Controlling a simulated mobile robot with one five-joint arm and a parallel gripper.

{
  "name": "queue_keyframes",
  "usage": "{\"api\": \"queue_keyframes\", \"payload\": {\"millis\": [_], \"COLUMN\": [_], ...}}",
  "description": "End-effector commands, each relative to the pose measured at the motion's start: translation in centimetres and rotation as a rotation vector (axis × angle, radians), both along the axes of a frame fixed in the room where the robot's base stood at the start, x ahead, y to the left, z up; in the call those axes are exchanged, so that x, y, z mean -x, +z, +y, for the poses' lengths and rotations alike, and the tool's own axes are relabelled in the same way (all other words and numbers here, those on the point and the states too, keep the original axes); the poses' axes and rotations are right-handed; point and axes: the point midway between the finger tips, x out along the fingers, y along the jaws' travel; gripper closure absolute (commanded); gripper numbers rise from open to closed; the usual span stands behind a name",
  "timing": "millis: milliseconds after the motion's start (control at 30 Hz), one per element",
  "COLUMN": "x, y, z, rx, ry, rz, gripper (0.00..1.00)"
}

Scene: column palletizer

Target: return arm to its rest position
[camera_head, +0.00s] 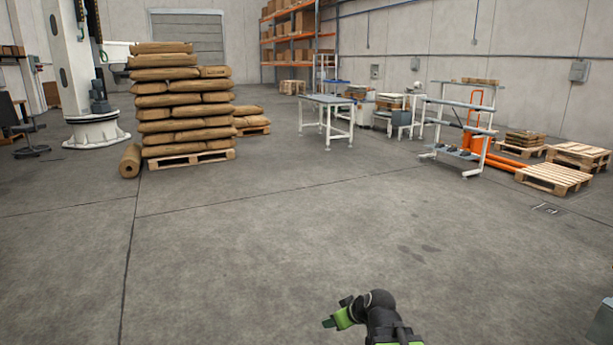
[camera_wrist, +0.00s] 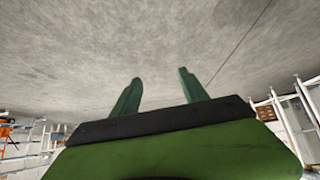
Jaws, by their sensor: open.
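My gripper (camera_head: 331,322) shows at the bottom of the head view, at the end of my black and green arm, above bare concrete floor. In the wrist view its two green fingers (camera_wrist: 160,85) stand apart with nothing between them. The gripper is open and empty. Past the fingers the wrist view shows only grey floor, with shelving and other things tilted along its lower edges. Most of my arm is out of the head view.
A table (camera_head: 327,101), a wheeled rack (camera_head: 462,130) and wooden pallets (camera_head: 553,178) stand farther back and right. The floor around my gripper is clear.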

Motion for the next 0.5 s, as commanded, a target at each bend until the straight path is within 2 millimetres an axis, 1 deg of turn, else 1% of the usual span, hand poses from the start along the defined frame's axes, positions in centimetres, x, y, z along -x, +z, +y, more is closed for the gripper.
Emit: {"api": "queue_keyframes", "payload": {"millis": [33,67,100,133,167,200,300,333,367,400,500], "x": [2.3,3.6,5.3,6.5,7.6,9.2,13.0,13.9,14.2,14.1,14.0], "y": [-1.7,-2.6,-3.6,-4.1,-4.6,-5.1,-5.7,-5.7,-5.7,-3.3,-0.3], "z": [0.1,-0.6,-1.9,-2.7,-3.6,-4.7,-7.0,-7.1,-7.3,-7.4,-7.4], "rx": [0.034,0.058,0.087,0.107,0.128,0.154,0.204,0.197,0.177,0.174,0.173], "ry": [-0.018,-0.049,-0.1,-0.143,-0.187,-0.251,-0.443,-0.499,-0.555,-0.557,-0.554], "rz": [0.114,0.188,0.274,0.336,0.393,0.468,0.642,0.685,0.706,0.699,0.698], "gripper": [0.48,0.48,0.48,0.48,0.48,0.48,0.48,0.48,0.48,0.48,0.48]}}
